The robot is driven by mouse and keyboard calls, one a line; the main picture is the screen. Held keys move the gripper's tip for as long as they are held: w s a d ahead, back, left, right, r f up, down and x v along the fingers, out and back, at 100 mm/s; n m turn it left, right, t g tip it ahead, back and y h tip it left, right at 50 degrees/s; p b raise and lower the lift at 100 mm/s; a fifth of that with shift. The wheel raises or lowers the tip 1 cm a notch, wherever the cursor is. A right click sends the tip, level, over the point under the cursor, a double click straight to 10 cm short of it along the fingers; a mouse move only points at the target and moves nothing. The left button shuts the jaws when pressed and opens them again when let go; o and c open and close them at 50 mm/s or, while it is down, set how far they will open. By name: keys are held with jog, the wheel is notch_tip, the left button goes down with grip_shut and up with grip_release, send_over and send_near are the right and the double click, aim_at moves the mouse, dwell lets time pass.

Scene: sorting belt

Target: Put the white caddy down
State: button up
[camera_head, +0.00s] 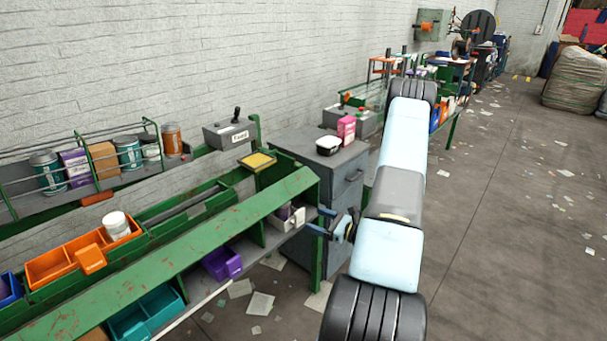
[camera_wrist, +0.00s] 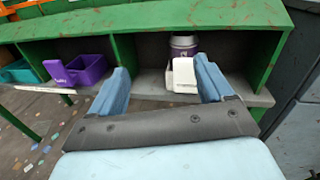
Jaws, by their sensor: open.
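The white caddy (camera_wrist: 181,78) stands on the lower shelf of the green bench, inside a cubby. A white and purple jar (camera_wrist: 183,45) shows in it or just behind it; I cannot tell which. In the head view the caddy (camera_head: 297,219) is partly hidden by the bench. My gripper (camera_wrist: 163,68) is open, with its blue fingers spread in front of the cubby. The caddy shows between the fingertips, nearer the right one; contact is not visible. In the head view my gripper (camera_head: 322,220) reaches the shelf from the right.
Green dividers (camera_wrist: 127,52) flank the caddy's cubby. A grey drawer cabinet (camera_head: 347,172) stands close beside the bench. The floor to the right is open, with scattered papers.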

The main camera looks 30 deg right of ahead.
jog(key=s+a+r+n+g+y, duration=0.25)
jog(key=a+r+n+g, duration=0.55)
jog(key=r, duration=0.4)
jog(key=s+a+r+n+g+y, duration=0.1)
jog(key=s+a+r+n+g, duration=0.2)
jog(key=a+r+n+g, duration=0.65)
jog(key=s+a+r+n+t+h, duration=0.2)
jog(key=s+r+n+t+h, duration=0.2)
jog(key=s+r, duration=0.5)
jog(key=s+a+r+n+t+h, duration=0.1)
jog(key=s+r+n+t+h, duration=0.2)
jog(key=s+r+n+h, duration=0.4)
jog(key=s+r+h, duration=0.1)
jog(key=s+r, duration=0.2)
jog(key=r, duration=0.1)
jog(key=shift+a+r+t+h, duration=0.25)
jog(key=shift+a+t+h, duration=0.1)
jog(key=shift+a, duration=0.05)
